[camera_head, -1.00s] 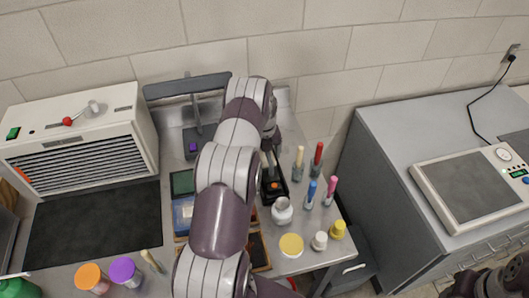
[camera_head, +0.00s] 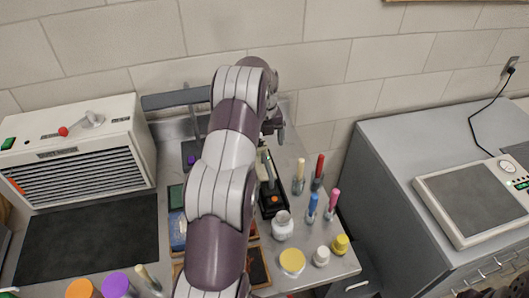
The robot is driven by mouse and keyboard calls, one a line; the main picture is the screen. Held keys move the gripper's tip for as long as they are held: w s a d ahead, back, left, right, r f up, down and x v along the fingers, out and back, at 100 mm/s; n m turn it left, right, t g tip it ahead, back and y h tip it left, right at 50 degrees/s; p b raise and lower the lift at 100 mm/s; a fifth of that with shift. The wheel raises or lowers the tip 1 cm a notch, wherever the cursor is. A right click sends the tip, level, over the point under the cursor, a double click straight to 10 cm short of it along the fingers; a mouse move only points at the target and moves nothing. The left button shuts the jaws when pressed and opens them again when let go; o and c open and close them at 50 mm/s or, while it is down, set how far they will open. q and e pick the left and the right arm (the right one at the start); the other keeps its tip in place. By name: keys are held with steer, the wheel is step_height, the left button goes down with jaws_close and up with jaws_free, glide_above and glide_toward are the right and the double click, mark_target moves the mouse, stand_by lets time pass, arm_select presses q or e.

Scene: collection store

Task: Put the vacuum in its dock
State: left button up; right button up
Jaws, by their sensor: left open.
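A black holder with an orange button (camera_head: 274,199) stands on the metal bench, right of my left arm; it looks like the dock. A slim grey and black upright piece (camera_head: 266,166) at its back may be the vacuum, but my arm partly hides that area and I cannot tell whether it is seated. My left gripper (camera_head: 275,127) is open, beyond and above the holder near the back of the bench, partly hidden by its own wrist. No object shows between its fingers.
Brushes and capped tubes (camera_head: 312,207) stand right of the holder. A white jar (camera_head: 283,226) and yellow lid (camera_head: 292,262) are in front. A grilled white unit (camera_head: 75,150) is at left. A grey cabinet (camera_head: 390,165) stands right, beyond a gap.

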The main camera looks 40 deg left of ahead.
arm_select(q)
steer(key=shift+d+r, duration=0.15)
steer(key=shift+r, duration=0.2)
steer(key=s+d+r+n, duration=0.2)
steer(key=s+d+n, duration=0.2)
steer(key=d+n, duration=0.35)
steer(key=s+d+r+n, duration=0.3)
steer(key=s+d+n, duration=0.1)
steer(key=d+n, duration=0.4)
steer(key=s+d+n+t, duration=0.1)
steer(key=s+d+n, duration=0.7)
steer(key=s, duration=0.5)
steer(key=shift+d+n, duration=0.25)
steer(key=shift+n, duration=0.8)
steer(key=shift+f, duration=0.1)
